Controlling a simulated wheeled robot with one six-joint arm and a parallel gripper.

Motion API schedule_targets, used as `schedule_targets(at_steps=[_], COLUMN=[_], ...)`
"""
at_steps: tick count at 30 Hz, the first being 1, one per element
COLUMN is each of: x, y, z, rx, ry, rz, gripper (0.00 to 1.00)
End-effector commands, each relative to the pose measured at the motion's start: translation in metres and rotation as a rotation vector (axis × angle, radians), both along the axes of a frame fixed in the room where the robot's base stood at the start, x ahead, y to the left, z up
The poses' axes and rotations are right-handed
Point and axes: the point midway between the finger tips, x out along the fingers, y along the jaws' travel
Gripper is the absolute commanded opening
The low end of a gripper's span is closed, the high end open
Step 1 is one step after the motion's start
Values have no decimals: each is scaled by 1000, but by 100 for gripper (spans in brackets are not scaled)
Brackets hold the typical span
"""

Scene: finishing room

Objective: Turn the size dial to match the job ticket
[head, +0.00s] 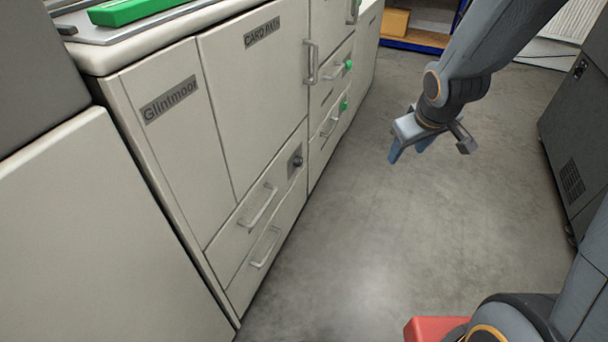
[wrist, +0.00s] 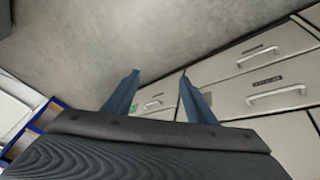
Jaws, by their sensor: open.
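A small dark round knob (head: 299,162) sits on a grey plate on the cream cabinet front, right of the upper drawer handle. I cannot tell if it is the size dial, and no marks on it are readable. No job ticket can be made out. My gripper (head: 408,153) is open and empty, hanging over the floor to the right of the cabinet and apart from it. Its two blue fingers (wrist: 159,75) show spread in the wrist view, with floor and drawer fronts beyond.
The cream machine cabinet (head: 150,190) has several drawer handles and green knobs (head: 347,64). A green object (head: 135,9) lies on its top. A dark grey cabinet (head: 578,130) stands at right. The floor (head: 370,230) between is clear. Drawers (wrist: 265,60) also show in the wrist view.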

Motion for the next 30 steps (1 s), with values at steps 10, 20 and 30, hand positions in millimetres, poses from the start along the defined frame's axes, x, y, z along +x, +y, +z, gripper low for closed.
schedule_targets(at_steps=[10, 20, 30], x=[139, 215, 233], y=[37, 100, 162], z=[-101, -181, -258], rx=[-29, 29, 188], ry=[-337, -652, -978], rz=[383, 740, 1054], gripper=[50, 50, 50])
